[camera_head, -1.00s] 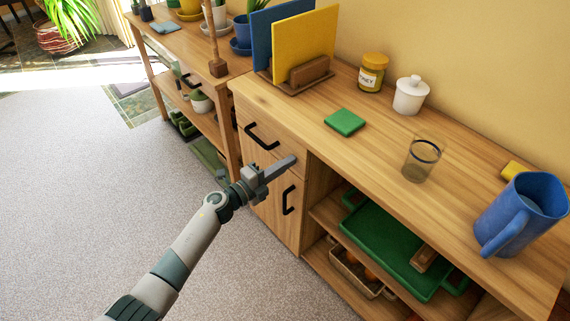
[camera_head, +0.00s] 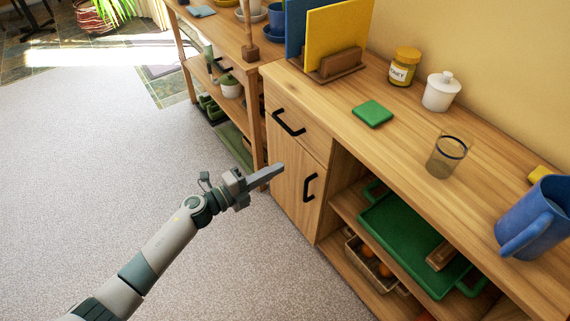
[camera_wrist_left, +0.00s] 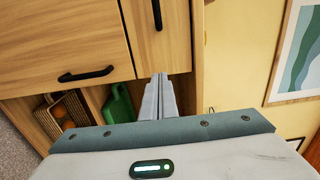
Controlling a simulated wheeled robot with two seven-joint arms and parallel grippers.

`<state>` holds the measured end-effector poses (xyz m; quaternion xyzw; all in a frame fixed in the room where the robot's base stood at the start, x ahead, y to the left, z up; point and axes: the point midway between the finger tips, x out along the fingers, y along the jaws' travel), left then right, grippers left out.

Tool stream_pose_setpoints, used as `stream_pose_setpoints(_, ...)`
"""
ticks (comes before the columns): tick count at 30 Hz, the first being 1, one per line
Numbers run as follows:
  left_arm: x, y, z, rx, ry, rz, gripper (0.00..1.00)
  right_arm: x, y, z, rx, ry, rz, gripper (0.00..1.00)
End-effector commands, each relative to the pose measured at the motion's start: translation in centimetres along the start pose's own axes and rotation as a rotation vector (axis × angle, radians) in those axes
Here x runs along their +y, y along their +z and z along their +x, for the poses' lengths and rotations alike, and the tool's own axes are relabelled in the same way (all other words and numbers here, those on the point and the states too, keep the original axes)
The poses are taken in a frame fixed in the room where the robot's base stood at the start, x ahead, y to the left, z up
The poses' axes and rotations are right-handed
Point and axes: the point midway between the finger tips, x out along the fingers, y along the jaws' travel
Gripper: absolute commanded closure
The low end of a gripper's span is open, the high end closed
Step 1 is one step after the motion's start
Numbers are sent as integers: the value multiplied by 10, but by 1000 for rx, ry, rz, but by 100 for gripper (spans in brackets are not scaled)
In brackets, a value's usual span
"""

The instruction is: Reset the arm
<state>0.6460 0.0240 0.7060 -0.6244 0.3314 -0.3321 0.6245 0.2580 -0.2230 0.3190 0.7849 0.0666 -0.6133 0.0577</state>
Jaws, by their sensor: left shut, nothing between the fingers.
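My left gripper (camera_head: 266,175) is shut and empty in the head view. It hangs in the air in front of the wooden cabinet, near the door with a black handle (camera_head: 310,186). The drawer above it, with its own black handle (camera_head: 288,122), is closed. In the left wrist view the two grey fingers (camera_wrist_left: 159,80) lie together with nothing between them, and the cabinet front with a black handle (camera_wrist_left: 87,74) is beyond them. My right gripper is not in view.
The cabinet top holds a green square (camera_head: 372,113), a honey jar (camera_head: 404,66), a white lidded pot (camera_head: 440,92), a glass (camera_head: 446,158) and a blue jug (camera_head: 532,217). A green tray (camera_head: 405,245) lies on the open shelf. Carpet (camera_head: 100,170) at left is free.

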Motion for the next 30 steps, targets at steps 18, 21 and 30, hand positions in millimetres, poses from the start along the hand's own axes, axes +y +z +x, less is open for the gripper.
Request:
stream_pose_setpoints(18, 0, 0, -7, 0, 0, 1, 100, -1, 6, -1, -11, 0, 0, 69)
stream_pose_setpoints(21, 0, 0, -7, -2, 0, -3, 100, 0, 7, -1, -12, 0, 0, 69)
stream_pose_setpoints(30, 36, 12, -28, -179, -12, -249, 100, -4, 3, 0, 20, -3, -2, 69)
